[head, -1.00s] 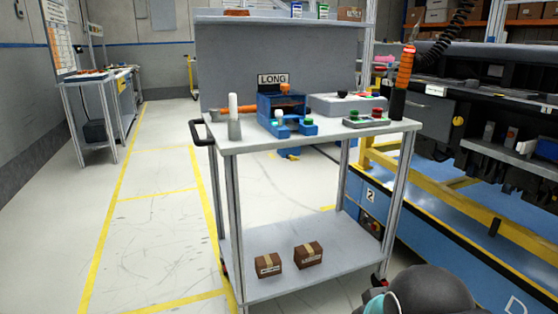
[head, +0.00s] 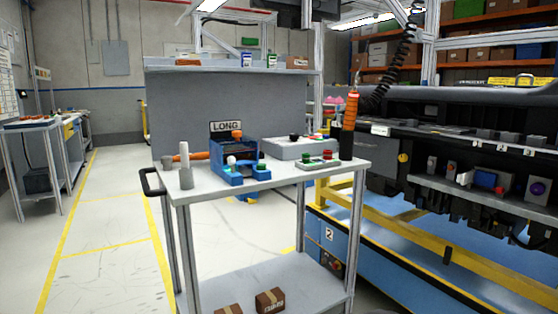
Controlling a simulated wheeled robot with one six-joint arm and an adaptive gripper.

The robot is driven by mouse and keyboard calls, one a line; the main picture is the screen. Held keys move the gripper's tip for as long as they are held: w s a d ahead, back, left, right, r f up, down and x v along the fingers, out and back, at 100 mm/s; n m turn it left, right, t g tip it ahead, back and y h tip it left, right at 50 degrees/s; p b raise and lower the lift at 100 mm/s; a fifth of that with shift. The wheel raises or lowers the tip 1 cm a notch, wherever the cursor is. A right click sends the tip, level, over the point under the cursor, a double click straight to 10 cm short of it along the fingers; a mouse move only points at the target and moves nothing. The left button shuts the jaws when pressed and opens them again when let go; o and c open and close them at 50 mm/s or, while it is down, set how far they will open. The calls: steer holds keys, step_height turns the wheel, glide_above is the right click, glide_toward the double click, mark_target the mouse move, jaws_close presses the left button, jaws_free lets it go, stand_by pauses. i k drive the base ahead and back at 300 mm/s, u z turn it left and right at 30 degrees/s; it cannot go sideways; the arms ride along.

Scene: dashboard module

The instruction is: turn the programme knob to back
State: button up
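A light grey box (head: 292,150) sits on the grey trolley top (head: 225,193), with a small black knob (head: 294,137) and a red spot on its top. I cannot tell for sure whether this black knob is the programme knob, and its pointing direction is too small to read. In front of the box is a small panel (head: 313,163) with green and red buttons. A blue fixture (head: 240,172) with an orange ball, a white ball and green buttons stands to the left, below a sign reading LONG (head: 226,126). My gripper is not in view.
An orange-and-black tool (head: 349,125) stands at the trolley's right corner below a coiled cable. A black handle (head: 152,182) sticks out at the left. The long dark dashboard module (head: 455,120) fills the right behind a yellow rail (head: 400,230). The floor at left is clear.

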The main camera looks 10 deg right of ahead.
mark_target(293, 137)
steer(key=z, duration=0.5)
steer(key=i, duration=0.65)
steer(key=z, duration=0.4)
